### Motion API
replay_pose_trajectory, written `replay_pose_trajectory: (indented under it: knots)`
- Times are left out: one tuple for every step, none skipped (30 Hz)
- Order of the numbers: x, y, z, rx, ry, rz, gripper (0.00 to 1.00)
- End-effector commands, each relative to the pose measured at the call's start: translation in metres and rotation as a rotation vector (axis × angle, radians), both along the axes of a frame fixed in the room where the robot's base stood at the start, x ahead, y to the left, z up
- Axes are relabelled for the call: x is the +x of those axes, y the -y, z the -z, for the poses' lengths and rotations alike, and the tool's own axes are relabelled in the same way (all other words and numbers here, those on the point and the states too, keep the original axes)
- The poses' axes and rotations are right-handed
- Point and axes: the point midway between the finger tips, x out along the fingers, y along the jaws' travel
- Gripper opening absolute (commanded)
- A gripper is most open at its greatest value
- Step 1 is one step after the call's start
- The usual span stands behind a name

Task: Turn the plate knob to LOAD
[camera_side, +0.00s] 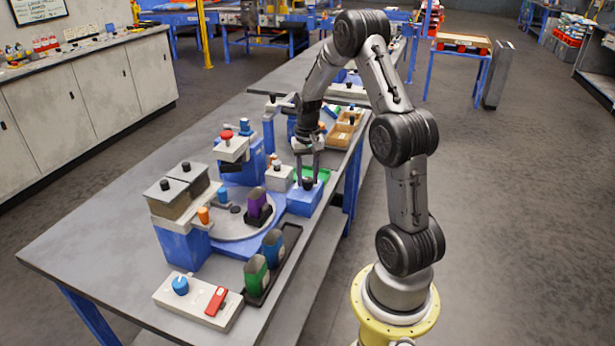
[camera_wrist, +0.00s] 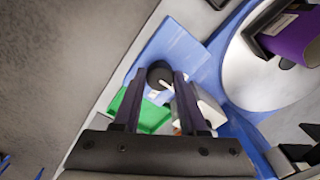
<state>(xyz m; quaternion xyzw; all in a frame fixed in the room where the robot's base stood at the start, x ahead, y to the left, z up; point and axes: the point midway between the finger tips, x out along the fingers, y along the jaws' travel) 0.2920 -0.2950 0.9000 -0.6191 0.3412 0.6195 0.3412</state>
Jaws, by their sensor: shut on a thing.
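The plate knob, a round black knob with a pale pointer mark, shows in the wrist view (camera_wrist: 158,72) on a blue block (camera_wrist: 172,45). In the side view the block (camera_side: 304,203) stands at the table's right edge, beside the round plate (camera_side: 232,226). My gripper (camera_side: 307,181) points down over the block. In the wrist view its two dark fingers (camera_wrist: 160,76) are on either side of the knob and shut on it. The fingers hide part of the knob. I cannot read any LOAD label or tell which setting the mark points to.
A purple sack (camera_side: 258,204) in a black holder stands on the plate. Green and blue sacks (camera_side: 272,248) stand in a black tray in front. A white box (camera_side: 279,178) and a green tray (camera_side: 316,175) are close to my gripper. The table's front left is clear.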

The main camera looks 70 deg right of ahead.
Motion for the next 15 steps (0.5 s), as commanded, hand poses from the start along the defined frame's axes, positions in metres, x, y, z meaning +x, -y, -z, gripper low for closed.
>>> replay_pose_trajectory:
  knots:
    - [0.0003,0.0003,-0.0018,-0.002,0.001,-0.012,0.0]
    - [0.0003,0.0003,-0.0018,-0.002,0.001,-0.018,0.0]
    - [0.0003,0.0003,-0.0018,-0.002,0.001,-0.025,0.0]
    - [0.0003,0.0003,-0.0018,-0.002,0.001,-0.03,0.0]
    - [0.0003,0.0003,-0.0018,-0.002,0.001,-0.034,0.0]
    - [0.0003,0.0003,-0.0018,-0.002,0.001,-0.038,0.0]
    - [0.0003,0.0003,-0.0018,-0.002,0.001,-0.04,0.0]
    - [0.0003,0.0003,-0.0018,-0.002,0.001,-0.042,0.0]
    - [0.0004,0.0004,-0.0019,-0.002,0.001,-0.044,0.0]
    - [0.0004,0.0004,-0.0019,-0.002,0.001,-0.044,0.0]
    - [0.0004,0.0004,-0.0019,-0.002,0.001,-0.045,0.0]
    - [0.0004,0.0004,-0.0019,-0.002,0.001,-0.045,0.0]
    - [0.0004,0.0004,-0.0019,-0.002,0.001,-0.045,0.0]
    - [0.0004,0.0004,-0.0019,-0.002,0.001,-0.045,0.0]
    - [0.0004,0.0004,-0.0019,-0.002,0.001,-0.045,0.0]
